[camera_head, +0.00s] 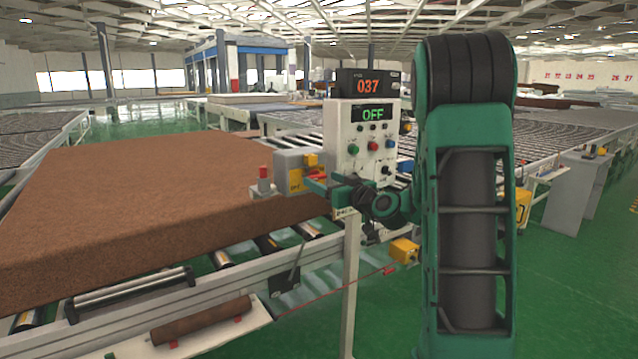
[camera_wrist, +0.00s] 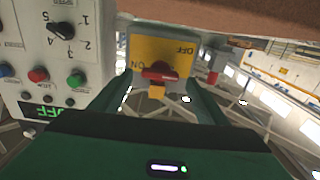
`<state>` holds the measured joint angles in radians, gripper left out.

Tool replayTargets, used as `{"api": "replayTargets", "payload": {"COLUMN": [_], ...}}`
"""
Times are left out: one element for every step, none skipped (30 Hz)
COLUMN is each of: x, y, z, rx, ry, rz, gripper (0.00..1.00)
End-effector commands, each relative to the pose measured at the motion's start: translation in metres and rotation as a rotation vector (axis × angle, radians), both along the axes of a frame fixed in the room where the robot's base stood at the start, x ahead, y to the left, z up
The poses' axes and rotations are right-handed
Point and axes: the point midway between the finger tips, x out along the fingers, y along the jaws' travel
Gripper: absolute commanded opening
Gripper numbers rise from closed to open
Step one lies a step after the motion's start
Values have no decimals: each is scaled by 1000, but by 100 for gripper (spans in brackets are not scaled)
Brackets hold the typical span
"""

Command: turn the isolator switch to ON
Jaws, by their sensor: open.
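The isolator switch is a grey box with a yellow plate (camera_wrist: 160,48) and a red handle (camera_wrist: 160,72), marked ON and OFF; the lettering is upside down in the wrist view. In the head view the box (camera_head: 289,178) stands left of the control panel, its handle partly behind my gripper (camera_head: 322,187). My gripper is open. In the wrist view its green fingers (camera_wrist: 160,86) lie on either side of the handle, with visible gaps. I cannot tell how deep they reach. The panel display (camera_head: 373,114) reads OFF in green.
The white control panel (camera_head: 343,150) with buttons and a knob stands close beside my gripper. A red counter above it (camera_head: 368,85) reads 037. A large brown mattress slab (camera_head: 150,190) lies on the roller conveyor at left. A red button box (camera_head: 264,180) stands near the switch.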

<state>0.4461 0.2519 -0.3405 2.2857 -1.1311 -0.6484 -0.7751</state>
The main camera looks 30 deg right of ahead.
Motion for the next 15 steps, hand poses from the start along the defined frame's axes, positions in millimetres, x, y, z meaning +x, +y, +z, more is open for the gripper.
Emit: {"api": "replayTargets", "payload": {"x": [5,8,11,12,14,15,15,16,16,16,16,16,16,16,16], "y": [1,1,1,1,1,1,1,1,1,1,0,0,0,0,0], "z": [0,0,0,0,1,0,0,0,0,0,0,0,0,0,0], "rx": [-2,-2,-1,-1,-1,-1,-1,-1,-1,-1,-1,-1,-1,-1,0], "ry": [0,0,-1,-1,-1,-1,-1,-1,-1,-1,-1,-1,-1,-1,-1], "rz": [1,1,1,1,1,0,-1,-1,-1,-1,-1,-1,-1,-1,-1], "gripper": [69,69,69,69,69,69,69,69,69,69,69,69,69,69,66]}}
